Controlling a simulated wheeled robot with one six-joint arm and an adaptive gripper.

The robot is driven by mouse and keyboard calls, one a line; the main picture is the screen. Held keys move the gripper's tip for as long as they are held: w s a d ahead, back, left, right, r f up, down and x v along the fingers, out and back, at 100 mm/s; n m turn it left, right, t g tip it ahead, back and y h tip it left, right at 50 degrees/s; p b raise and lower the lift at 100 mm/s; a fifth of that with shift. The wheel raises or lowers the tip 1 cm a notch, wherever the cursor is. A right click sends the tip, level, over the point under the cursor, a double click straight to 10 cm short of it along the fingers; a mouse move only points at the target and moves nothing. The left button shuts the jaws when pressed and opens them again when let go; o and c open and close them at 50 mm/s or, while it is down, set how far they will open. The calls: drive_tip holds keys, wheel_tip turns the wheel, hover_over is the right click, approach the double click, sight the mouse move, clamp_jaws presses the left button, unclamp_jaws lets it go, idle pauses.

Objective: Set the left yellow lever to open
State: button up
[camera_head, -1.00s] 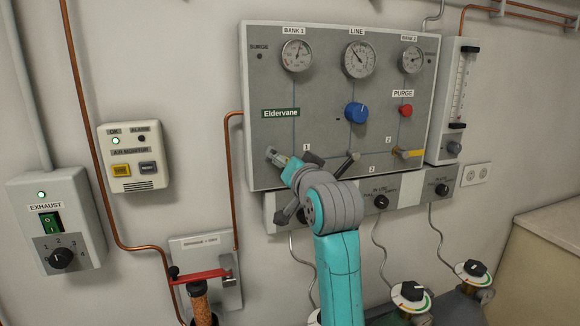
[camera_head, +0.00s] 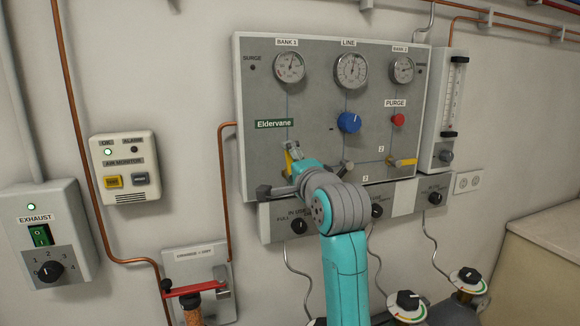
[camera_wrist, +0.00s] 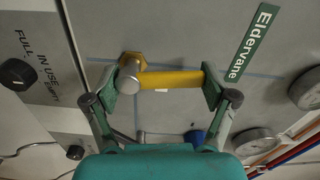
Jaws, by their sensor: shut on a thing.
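The left yellow lever (camera_head: 289,157) is on the grey panel below the green Eldervane label. It stands roughly upright, along the blue line that runs down from the BANK 1 gauge. In the wrist view the yellow lever (camera_wrist: 178,79) runs from its brass hub (camera_wrist: 132,62) toward the label. My gripper (camera_wrist: 160,84) has one finger at the hub end and the other at the lever's free tip, closed on it lengthwise. In the head view my gripper (camera_head: 291,153) is at the lever, and my arm hides the area just right and below.
The right yellow lever (camera_head: 404,162) lies sideways. A middle lever (camera_head: 345,167) is partly hidden by my arm. The blue knob (camera_head: 349,122) and red PURGE button (camera_head: 397,119) are above. Black knobs and gas cylinders are below.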

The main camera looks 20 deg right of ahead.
drive_tip(key=shift+d+r+m, duration=0.2)
drive_tip(key=shift+d+m, duration=0.05)
drive_tip(key=shift+m, duration=0.55)
drive_tip(key=shift+r, duration=0.1)
drive_tip(key=o, duration=1.3)
drive_tip(key=shift+o, duration=1)
drive_tip(key=shift+d, duration=0.1)
drive_tip(key=s, duration=1.2)
